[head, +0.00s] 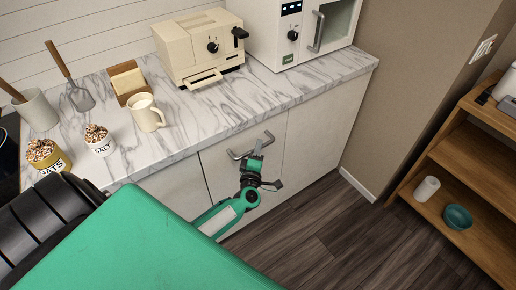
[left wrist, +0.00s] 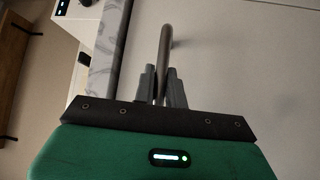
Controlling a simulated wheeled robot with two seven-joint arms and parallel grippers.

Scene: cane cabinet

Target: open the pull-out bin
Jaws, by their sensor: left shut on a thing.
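The pull-out bin front (head: 226,180) is a pale cabinet panel under the marble counter. It looks flush with its neighbours. Its metal bar handle (head: 236,154) sits near the top edge. My left gripper (head: 256,152) is at the right part of this handle in the head view. In the left wrist view, my left gripper's fingers (left wrist: 160,86) are shut on the handle (left wrist: 165,45), one on each side of the bar. The inside of the bin is hidden. My right gripper does not show.
The marble counter (head: 225,105) carries a cream toaster oven (head: 190,45), a white microwave (head: 300,30), a mug (head: 146,113) and jars. A wooden shelf (head: 470,150) stands at the right. The dark wood floor (head: 330,235) before the cabinet is clear.

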